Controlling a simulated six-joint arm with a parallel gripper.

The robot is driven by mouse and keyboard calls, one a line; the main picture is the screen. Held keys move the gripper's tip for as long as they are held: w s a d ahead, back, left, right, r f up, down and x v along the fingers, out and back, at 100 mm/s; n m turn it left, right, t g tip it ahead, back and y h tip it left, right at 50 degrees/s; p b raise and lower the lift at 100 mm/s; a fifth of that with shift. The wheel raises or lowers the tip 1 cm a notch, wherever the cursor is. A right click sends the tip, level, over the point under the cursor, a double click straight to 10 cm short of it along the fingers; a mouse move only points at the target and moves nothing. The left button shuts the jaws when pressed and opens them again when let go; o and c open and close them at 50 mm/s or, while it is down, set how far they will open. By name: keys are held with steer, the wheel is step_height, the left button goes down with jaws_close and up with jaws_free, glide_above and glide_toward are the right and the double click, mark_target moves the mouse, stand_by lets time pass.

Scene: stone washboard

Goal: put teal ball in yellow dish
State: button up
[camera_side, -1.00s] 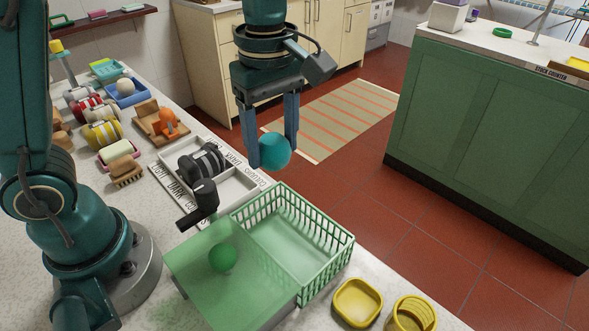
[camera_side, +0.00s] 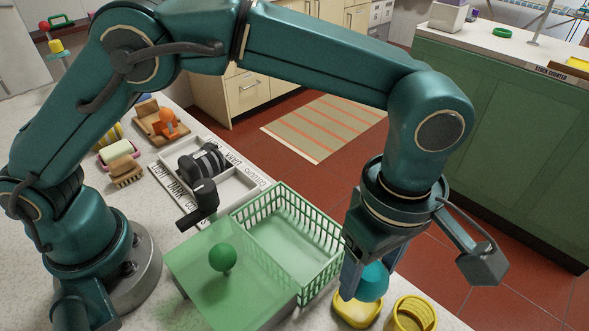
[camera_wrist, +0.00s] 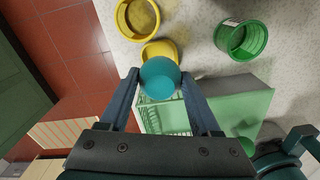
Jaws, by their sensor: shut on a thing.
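The teal ball (camera_side: 372,281) is between the fingers of my gripper (camera_side: 358,283), which is shut on it. In the side view the ball overlaps the yellow dish (camera_side: 357,313), a shallow rounded dish at the front edge of the counter. The ball appears above the dish, and its exact height over it is hard to tell. In the wrist view the ball (camera_wrist: 160,79) sits between my two fingertips (camera_wrist: 160,84), and part of the yellow dish (camera_wrist: 160,47) shows just beyond it. The ball hides the rest of the dish there.
A yellow ribbed cup (camera_side: 411,316) stands right of the dish. A green slatted basket (camera_side: 325,262) is close on the left, beside a green lid with a green ball knob (camera_side: 222,257). In the wrist view a green cup (camera_wrist: 241,39) stands near the dish.

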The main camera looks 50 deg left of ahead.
steer(key=shift+f, duration=2.35)
steer(key=o, duration=1.4)
